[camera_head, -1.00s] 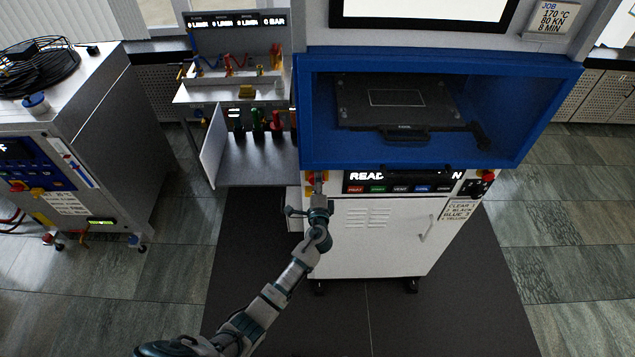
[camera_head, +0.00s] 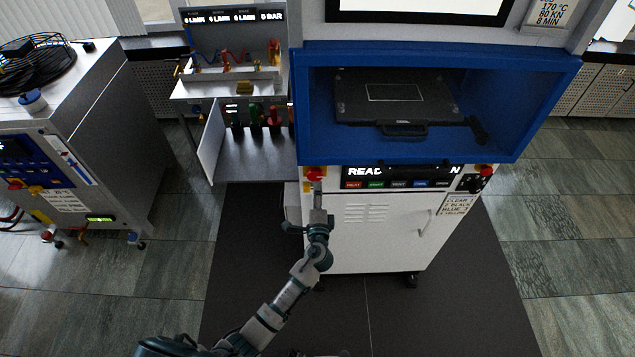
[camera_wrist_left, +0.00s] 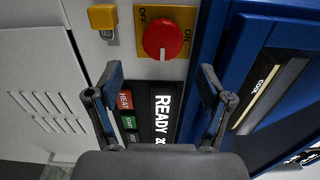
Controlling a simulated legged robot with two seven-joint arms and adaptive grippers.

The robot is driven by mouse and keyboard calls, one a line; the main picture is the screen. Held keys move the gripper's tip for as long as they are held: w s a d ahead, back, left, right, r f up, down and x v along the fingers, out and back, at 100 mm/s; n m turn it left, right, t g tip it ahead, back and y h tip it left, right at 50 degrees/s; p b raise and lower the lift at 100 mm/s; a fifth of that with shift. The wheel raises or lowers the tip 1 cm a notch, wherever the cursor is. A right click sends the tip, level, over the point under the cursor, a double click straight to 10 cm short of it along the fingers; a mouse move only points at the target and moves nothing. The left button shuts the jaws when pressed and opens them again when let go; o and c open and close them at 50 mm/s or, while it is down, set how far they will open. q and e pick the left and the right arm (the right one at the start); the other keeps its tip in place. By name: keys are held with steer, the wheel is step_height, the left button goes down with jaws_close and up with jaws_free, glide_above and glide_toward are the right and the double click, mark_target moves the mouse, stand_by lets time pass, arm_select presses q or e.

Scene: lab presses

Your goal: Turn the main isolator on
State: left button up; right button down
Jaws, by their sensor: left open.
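The main isolator is a round red knob (camera_wrist_left: 163,39) on a yellow plate marked OFF at the left and ON at the right in the left wrist view. A small pale mark shows at the knob's lower edge. In the head view the red knob (camera_head: 315,173) sits at the press front's upper left, below the blue housing. My left gripper (camera_wrist_left: 161,75) is open and empty, its two fingers apart and short of the knob. In the head view my left gripper (camera_head: 318,194) is just below the knob. My right gripper is not in view.
A yellow padlock (camera_wrist_left: 103,18) hangs beside the isolator plate. The READY display (camera_wrist_left: 162,112) and coloured buttons lie beyond the fingers. The blue press housing (camera_head: 440,154) overhangs the panel. A side cabinet with an open door (camera_head: 212,142) stands left. The dark floor mat (camera_head: 450,310) is clear.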

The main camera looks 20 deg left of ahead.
arm_select(q)
steer(key=v, duration=0.5)
steer(key=shift+s+d, duration=0.1)
steer(key=shift+d, duration=0.05)
steer(key=shift+f, duration=0.1)
steer(key=s+a+f+n+g+h, duration=0.1)
steer(key=s+f+g, duration=0.25)
steer(key=f, duration=0.85)
steer(key=s+a+f+n+g+h+b, duration=0.15)
steer(key=s+f, duration=0.35)
steer(key=f, duration=0.7)
steer(key=s+f+g+h, duration=0.1)
steer(key=s+f+g, duration=0.25)
steer(key=f, duration=0.85)
steer(key=s+a+f+n+g+h, duration=0.1)
steer(key=s+a+f+n+g, duration=0.25)
steer(key=s+f, duration=1.15)
steer(key=s+a+f+n+g, duration=0.2)
steer(key=s+f+n, duration=0.1)
steer(key=s, duration=0.9)
steer(key=s+a+f+n+g+b, duration=0.1)
steer(key=s+a+f+n+g, duration=0.1)
steer(key=s, duration=1)
step_height(320, 180, down, 2)
steer(key=shift+f+n, duration=0.15)
steer(key=shift+n, duration=0.65)
steer(key=shift+w+d+h, duration=0.1)
steer(key=shift+h, duration=0.15)
steer(key=shift+c, duration=0.2)
